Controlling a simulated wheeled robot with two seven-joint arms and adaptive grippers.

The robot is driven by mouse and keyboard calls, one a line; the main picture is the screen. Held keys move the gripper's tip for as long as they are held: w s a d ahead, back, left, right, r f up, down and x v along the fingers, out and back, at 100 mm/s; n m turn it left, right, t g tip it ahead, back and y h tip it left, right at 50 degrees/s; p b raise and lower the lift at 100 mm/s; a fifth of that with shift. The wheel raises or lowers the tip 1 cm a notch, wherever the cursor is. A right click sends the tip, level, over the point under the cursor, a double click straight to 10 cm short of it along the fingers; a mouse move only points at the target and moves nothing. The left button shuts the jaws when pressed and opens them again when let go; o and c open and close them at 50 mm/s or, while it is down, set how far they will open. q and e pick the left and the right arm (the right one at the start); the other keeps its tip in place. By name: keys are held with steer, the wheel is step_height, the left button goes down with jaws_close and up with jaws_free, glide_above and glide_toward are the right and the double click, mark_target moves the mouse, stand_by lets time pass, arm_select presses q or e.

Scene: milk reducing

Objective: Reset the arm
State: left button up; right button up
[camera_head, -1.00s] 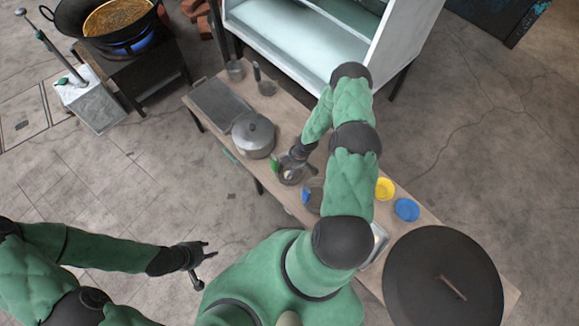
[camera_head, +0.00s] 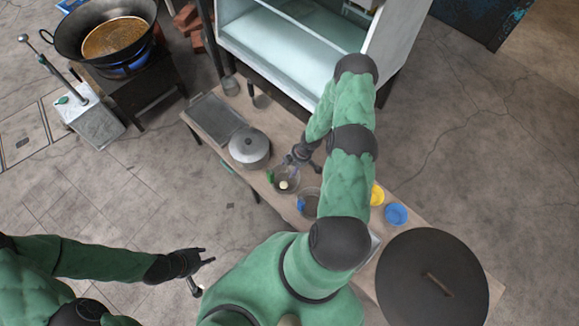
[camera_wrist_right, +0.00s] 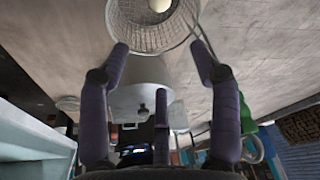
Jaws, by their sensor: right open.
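My right arm reaches over the wooden table, and its gripper (camera_head: 303,155) is open and empty beside a round wire basket (camera_head: 285,181). The basket holds a small white item (camera_head: 284,185) and has a green part at its side. In the right wrist view the fingers (camera_wrist_right: 160,55) are spread apart, with the mesh basket (camera_wrist_right: 150,32) just beyond the fingertips. My left gripper (camera_head: 197,268) is over the floor at lower left, away from the table. Its fingers look spread and empty.
A lidded pot (camera_head: 249,148), a second basket (camera_head: 308,204) with a blue part, a yellow bowl (camera_head: 377,194), a blue bowl (camera_head: 396,214) and a large dark lid (camera_head: 433,280) crowd the table (camera_head: 281,120). A glass-fronted cabinet (camera_head: 290,40) stands behind. A wok (camera_head: 115,38) stands upper left.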

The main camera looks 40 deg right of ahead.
steer(key=shift+s+r, duration=0.1)
steer(key=shift+r, duration=0.35)
steer(key=shift+d, duration=0.1)
steer(key=shift+r+p, duration=0.1)
steer(key=shift+p, duration=0.2)
